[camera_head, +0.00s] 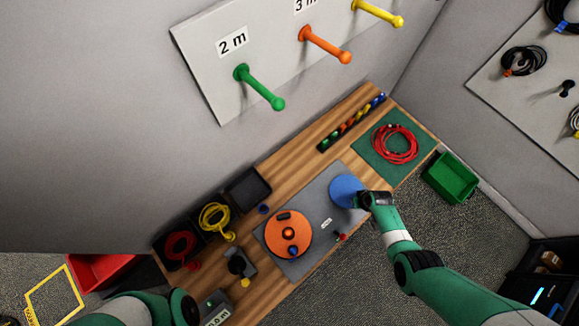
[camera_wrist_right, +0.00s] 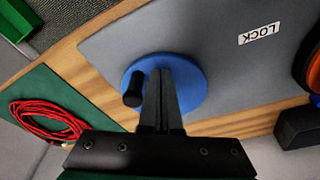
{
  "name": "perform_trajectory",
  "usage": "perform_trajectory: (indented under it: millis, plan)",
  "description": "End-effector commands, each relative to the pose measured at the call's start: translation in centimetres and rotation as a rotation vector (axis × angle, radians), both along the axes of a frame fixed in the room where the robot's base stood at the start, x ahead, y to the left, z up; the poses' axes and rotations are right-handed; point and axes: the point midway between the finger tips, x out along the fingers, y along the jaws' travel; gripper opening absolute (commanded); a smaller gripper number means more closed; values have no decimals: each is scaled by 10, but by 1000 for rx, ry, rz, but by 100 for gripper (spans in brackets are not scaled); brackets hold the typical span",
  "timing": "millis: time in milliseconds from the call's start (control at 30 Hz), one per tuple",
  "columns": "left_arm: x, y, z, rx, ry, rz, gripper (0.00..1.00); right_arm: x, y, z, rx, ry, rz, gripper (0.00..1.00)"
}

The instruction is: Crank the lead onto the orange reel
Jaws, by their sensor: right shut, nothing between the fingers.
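The orange reel (camera_head: 288,234) lies flat on a grey plate (camera_head: 322,250) on the wooden bench, with a dark bar and a blue knob on its face. A blue crank disc (camera_head: 345,191) sits at the plate's far right end. In the right wrist view the blue disc (camera_wrist_right: 190,84) carries an upright black handle (camera_wrist_right: 133,88). My right gripper (camera_wrist_right: 160,75) is shut and empty over the disc, with the handle just left of its fingers. A red coiled lead (camera_head: 394,144) lies on a green mat (camera_head: 369,158). My left gripper is not in view; only its arm shows at lower left.
Black trays with yellow (camera_head: 214,217) and red (camera_head: 180,247) cables stand at the bench's left. A label reading LOCK (camera_wrist_right: 259,34) and a small red knob (camera_head: 342,237) are near the reel. A green bin (camera_head: 452,178) is beyond the bench's right edge. Coloured pegs (camera_head: 262,90) project from the wall.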

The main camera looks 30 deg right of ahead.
Motion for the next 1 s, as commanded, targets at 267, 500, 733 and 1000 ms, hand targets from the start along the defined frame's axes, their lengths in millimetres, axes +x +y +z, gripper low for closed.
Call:
perform_trajectory:
  millis: [267, 500, 733, 1000]
  plan:
    - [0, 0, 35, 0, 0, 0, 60, 1, 0, 36, -1, -2, 0, 0]
    - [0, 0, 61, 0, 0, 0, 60, 1, 0, 64, 1, -1, 0, 0]
    - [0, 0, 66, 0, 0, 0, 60, 1, 0, 69, 1, -1, 0, 0]
    - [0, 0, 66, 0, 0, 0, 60, 1, 0, 69, 0, -2, 0, 0]
